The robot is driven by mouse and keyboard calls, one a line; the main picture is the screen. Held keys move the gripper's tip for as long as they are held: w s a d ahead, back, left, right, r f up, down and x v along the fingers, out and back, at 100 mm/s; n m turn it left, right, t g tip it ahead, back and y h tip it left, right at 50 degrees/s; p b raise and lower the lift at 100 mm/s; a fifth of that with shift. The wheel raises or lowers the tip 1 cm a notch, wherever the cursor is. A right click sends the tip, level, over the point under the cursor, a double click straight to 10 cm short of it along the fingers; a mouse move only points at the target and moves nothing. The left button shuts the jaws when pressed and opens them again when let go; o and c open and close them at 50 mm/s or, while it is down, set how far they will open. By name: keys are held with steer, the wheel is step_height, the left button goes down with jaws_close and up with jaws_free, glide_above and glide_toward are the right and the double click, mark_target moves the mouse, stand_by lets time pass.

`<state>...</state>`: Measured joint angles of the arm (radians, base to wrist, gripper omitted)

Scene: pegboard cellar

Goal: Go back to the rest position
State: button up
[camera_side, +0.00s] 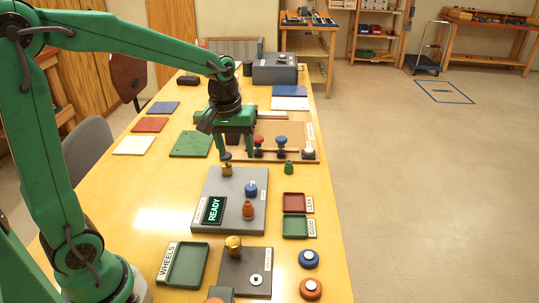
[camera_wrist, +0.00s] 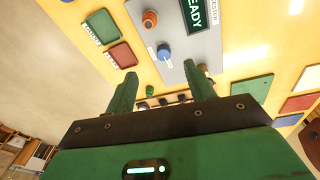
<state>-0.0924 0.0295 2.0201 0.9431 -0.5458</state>
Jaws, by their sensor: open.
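My gripper (camera_side: 237,154) is green with two fingers pointing down, over the far end of the grey tester (camera_side: 232,190). In the wrist view my gripper (camera_wrist: 160,72) shows its fingers spread apart with nothing held between them. The tester has a display reading READY (camera_side: 214,210), a blue knob (camera_side: 250,188) and an orange piece (camera_side: 248,210). A brass piece (camera_side: 227,170) stands at its far end, close under one finger; I cannot tell if they touch.
A wooden rack (camera_side: 309,152) with red and blue knobs stands behind the gripper. A small green piece (camera_side: 289,168), a red tray (camera_side: 294,203) and a green tray (camera_side: 295,227) lie right of the tester. Flat coloured mats (camera_side: 191,144) lie left. The near-left tabletop is clear.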

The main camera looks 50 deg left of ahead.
steer(key=s+d+r+m+t, duration=0.1)
steer(key=s+r+m+t, duration=0.1)
steer(key=s, duration=0.6)
steer(key=s+d+r+m+t, duration=0.1)
steer(key=s+d+r+m, duration=0.1)
steer(key=s+m, duration=0.3)
steer(key=s+r, duration=0.1)
steer(key=s, duration=0.1)
steer(key=shift+s+d+t, duration=0.25)
steer(key=shift+s+t, duration=0.15)
